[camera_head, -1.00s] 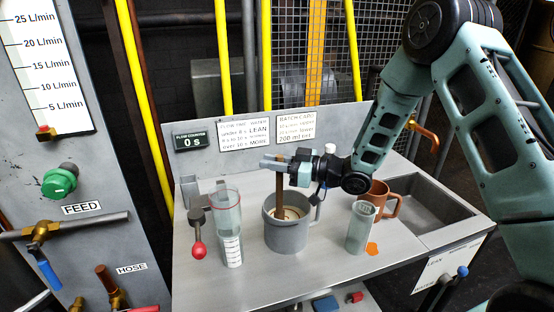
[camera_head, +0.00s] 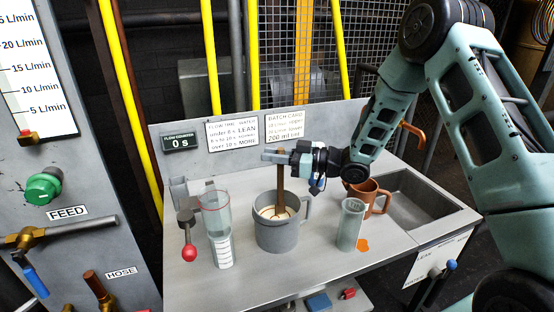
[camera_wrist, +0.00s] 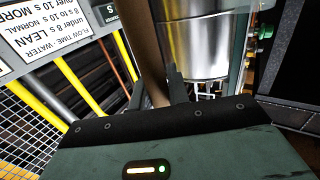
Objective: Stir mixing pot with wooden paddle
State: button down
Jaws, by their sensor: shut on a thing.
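The grey mixing pot (camera_head: 277,236) with a side handle stands on the bench and holds a pale liquid. The wooden paddle (camera_head: 281,190) stands nearly upright with its lower end inside the pot. My gripper (camera_head: 283,157) is shut on the upper part of the paddle, above the pot's rim. In the wrist view the paddle (camera_wrist: 150,60) runs up between the fingers, close to the camera. The paddle's tip is hidden in the pot.
A clear measuring cylinder (camera_head: 218,235) and a red-knobbed lever (camera_head: 188,250) stand left of the pot. A grey-green beaker (camera_head: 349,226), an orange patch (camera_head: 363,245) and a brown mug (camera_head: 382,198) are to the right. A sink (camera_head: 425,205) lies farther right.

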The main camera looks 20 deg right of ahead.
notch_tip(320, 180, up, 15)
jog(key=s+a+p, duration=0.1)
jog(key=p, duration=0.8)
jog(key=shift+s+a, duration=0.25)
jog(key=shift+s, duration=0.05)
jog(key=shift+f, duration=0.15)
